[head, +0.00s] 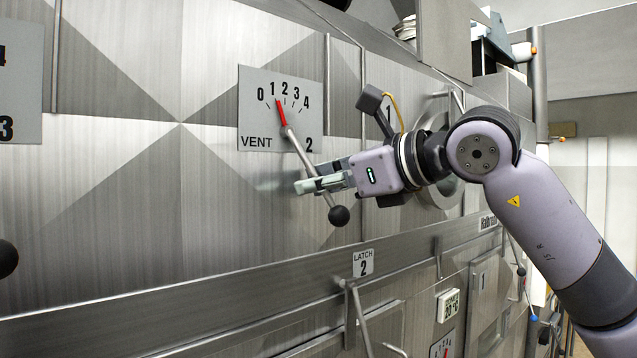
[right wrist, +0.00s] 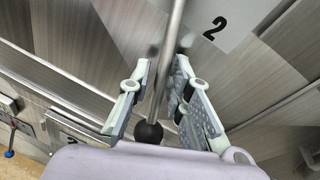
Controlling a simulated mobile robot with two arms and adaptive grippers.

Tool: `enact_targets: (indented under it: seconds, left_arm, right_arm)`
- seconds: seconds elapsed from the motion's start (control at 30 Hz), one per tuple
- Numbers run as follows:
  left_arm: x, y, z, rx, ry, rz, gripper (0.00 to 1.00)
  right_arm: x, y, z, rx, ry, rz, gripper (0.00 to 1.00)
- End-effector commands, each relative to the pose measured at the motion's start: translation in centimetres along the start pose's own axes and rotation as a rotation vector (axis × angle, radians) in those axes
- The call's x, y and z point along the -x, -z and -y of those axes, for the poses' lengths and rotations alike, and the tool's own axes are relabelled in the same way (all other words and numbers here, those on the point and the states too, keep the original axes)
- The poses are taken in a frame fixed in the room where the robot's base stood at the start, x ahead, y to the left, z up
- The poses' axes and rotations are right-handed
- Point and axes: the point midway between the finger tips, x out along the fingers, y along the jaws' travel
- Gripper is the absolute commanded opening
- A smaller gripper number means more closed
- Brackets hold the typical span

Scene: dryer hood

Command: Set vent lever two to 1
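Vent lever two (head: 298,150) is a thin metal rod with a black ball (head: 339,216) at its lower end and a red pointer (head: 281,112) at its top. The lever slants down to the right. The pointer's tip is at or close to the 1 on the 0-to-4 scale of the vent 2 plate (head: 257,119). My right gripper (head: 312,183) is at the lower part of the rod, just above the ball. In the right wrist view the rod (right wrist: 174,40) runs between the spread fingers (right wrist: 163,68), with gaps showing on both sides. My left gripper is not in view.
Another black ball (head: 6,258) shows at the left edge. The panel left of the lever is flat and clear.

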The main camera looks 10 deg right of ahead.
Motion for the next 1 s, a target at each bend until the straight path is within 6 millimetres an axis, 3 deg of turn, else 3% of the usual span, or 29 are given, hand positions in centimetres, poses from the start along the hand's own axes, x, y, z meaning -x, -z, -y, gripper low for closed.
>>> enact_targets:
  seconds: [0.1, 0.47, 0.57, 1.0]
  left_arm:
    - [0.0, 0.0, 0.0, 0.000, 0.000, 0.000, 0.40]
    - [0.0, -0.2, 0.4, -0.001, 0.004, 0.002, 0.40]
    - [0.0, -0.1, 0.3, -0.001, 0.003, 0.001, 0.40]
    - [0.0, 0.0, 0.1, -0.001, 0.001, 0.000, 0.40]
  right_arm:
    - [0.0, 0.0, 0.0, 0.000, 0.000, 0.000, 0.29]
    - [0.4, 0.0, 0.0, -0.001, 0.000, 0.000, 0.29]
    - [1.6, 0.0, 0.1, -0.001, 0.002, 0.001, 0.29]
    - [10.3, 0.0, 0.1, -0.001, 0.002, 0.000, 0.29]
